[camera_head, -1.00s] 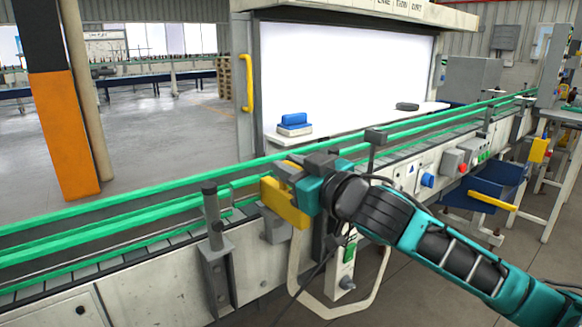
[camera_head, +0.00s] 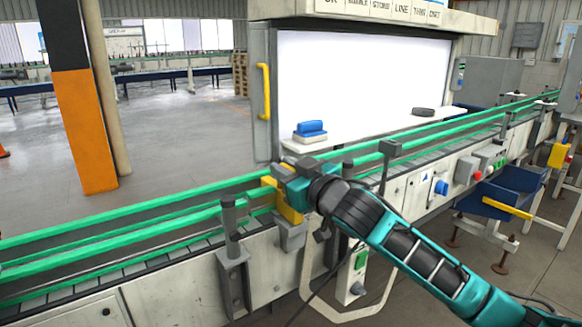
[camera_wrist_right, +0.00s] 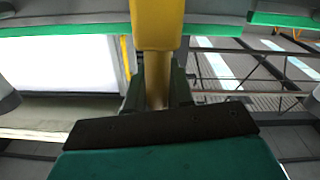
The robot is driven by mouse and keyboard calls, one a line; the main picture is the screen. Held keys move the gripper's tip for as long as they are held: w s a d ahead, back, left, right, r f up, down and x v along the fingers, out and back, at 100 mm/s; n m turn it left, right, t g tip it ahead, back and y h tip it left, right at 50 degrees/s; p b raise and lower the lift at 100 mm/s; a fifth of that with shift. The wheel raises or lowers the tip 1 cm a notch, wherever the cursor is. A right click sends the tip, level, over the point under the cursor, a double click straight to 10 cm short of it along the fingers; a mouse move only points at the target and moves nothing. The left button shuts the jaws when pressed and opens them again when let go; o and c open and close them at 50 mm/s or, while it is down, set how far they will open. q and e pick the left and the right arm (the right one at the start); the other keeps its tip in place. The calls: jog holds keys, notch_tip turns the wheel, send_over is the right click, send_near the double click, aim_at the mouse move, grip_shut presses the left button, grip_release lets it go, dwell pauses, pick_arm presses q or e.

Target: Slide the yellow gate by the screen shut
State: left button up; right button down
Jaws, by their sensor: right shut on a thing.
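The yellow gate (camera_head: 290,207) is a short yellow block at the green-railed conveyor, in front of and below the white screen (camera_head: 350,85). A grey bracket (camera_head: 291,236) sits right below it. My right gripper (camera_head: 284,182) is shut on the gate from the right side and hides part of it. In the right wrist view the yellow gate (camera_wrist_right: 158,25) runs down between the dark fingers (camera_wrist_right: 157,88). How far the gate reaches across the belt is hidden. My left gripper is not in view.
A grey post (camera_head: 231,225) stands just left of the gate. Green rails (camera_head: 130,215) run along the conveyor. A yellow handle (camera_head: 264,92) is on the screen's frame. A blue block (camera_head: 311,128) and a dark item (camera_head: 423,112) lie on the ledge. A blue bin (camera_head: 510,190) is at right.

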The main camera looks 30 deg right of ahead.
jog(key=shift+w+d+r, duration=0.1)
jog(key=shift+d+r, duration=0.2)
jog(key=c, duration=1.4)
grip_release()
jog(key=o, duration=0.3)
jog(key=shift+w+f, duration=0.2)
jog(key=shift+a, duration=0.15)
jog(key=shift+s, duration=0.1)
jog(key=s+b, duration=0.1)
jog(key=s, duration=1.2)
jog(key=shift+d, duration=0.45)
jog(key=shift+w, duration=0.1)
